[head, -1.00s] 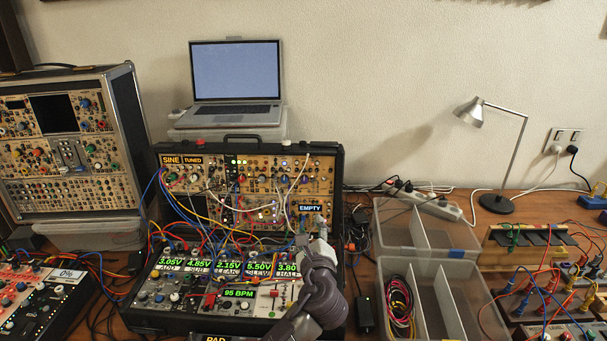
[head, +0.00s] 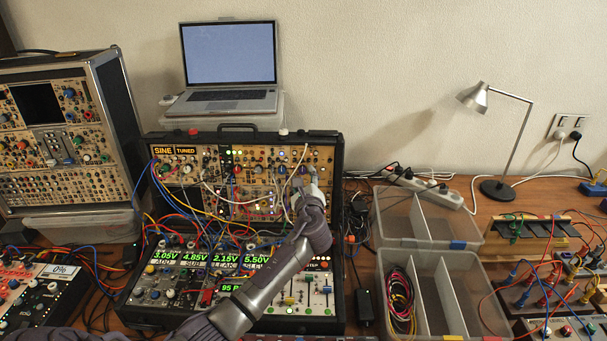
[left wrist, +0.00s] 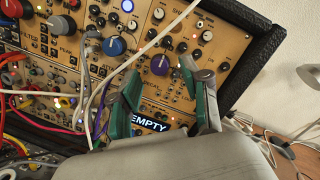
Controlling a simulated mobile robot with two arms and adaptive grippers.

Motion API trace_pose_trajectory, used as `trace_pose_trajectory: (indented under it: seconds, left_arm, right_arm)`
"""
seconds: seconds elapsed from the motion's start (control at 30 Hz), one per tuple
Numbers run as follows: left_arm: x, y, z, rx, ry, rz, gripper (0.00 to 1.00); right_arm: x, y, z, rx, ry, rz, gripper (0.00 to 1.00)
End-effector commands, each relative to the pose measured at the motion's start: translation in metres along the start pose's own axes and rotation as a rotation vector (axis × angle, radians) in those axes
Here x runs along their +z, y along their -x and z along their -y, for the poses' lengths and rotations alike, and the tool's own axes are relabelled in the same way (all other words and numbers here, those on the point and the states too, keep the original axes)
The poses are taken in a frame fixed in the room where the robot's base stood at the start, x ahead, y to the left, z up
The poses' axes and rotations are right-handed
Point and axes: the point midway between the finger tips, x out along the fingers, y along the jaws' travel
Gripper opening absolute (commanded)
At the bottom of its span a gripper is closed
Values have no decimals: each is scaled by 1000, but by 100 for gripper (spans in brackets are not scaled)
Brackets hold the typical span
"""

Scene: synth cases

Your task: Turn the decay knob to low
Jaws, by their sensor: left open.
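My left gripper (head: 313,178) is at the right end of the upper synth panel (head: 225,212) in the head view. In the left wrist view its green-padded fingers (left wrist: 160,72) are open, one on each side of a purple knob (left wrist: 160,64). The knob shows between the fingertips, with no clear contact. In the head view my gripper hides this corner of the panel. My right gripper is not in view.
A white cable (left wrist: 150,45) runs across the panel close to the left finger, and a purple cable (left wrist: 98,110) hangs nearby. A small EMPTY display (left wrist: 150,124) lies below the fingers. Clear bins (head: 425,245) stand right of the case. A laptop (head: 230,65) sits behind.

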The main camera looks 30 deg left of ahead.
Motion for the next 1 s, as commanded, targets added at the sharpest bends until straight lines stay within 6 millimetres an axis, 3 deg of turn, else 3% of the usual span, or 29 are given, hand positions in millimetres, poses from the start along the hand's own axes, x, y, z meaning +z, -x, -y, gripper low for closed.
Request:
trace_pose_trajectory:
  seconds: [0.2,0.47,0.77,1.0]
  left_arm:
    - [0,-16,0,1,1,0,47]
    - [0,-17,0,0,1,-1,47]
    - [0,-17,0,0,1,-1,0]
    - [-1,-17,0,1,7,-1,0]
  right_arm:
    - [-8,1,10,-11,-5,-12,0]
    - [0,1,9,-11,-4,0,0]
    - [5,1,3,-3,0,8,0]
    - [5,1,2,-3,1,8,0]
